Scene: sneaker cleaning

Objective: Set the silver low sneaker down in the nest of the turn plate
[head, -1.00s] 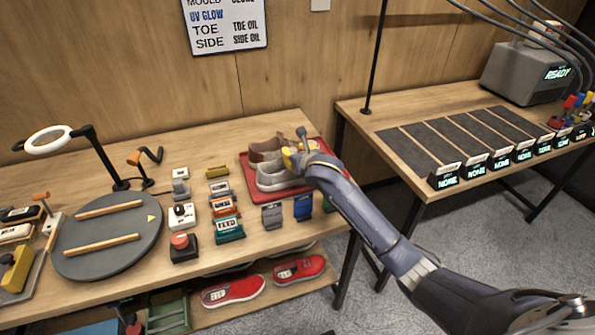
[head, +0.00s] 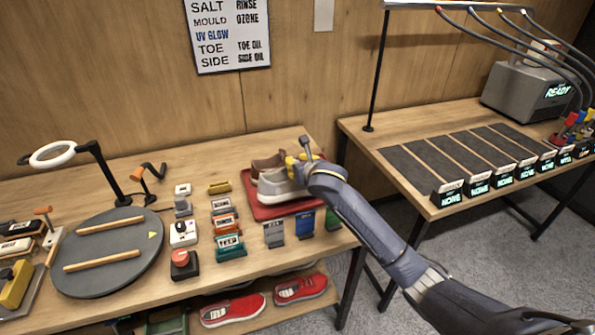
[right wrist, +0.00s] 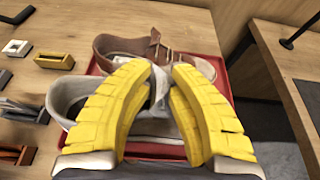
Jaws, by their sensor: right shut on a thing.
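The turn plate (head: 107,236) is a grey disc at the left with two wooden bars and a yellow triangle; nothing sits between the bars. My left gripper is not in view.
A brown shoe (right wrist: 130,48) lies behind the silver one on the tray. Several small labelled blocks, a red button (head: 181,259) and a ring lamp (head: 53,154) stand around the plate. Red sneakers (head: 233,309) are on the shelf below.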

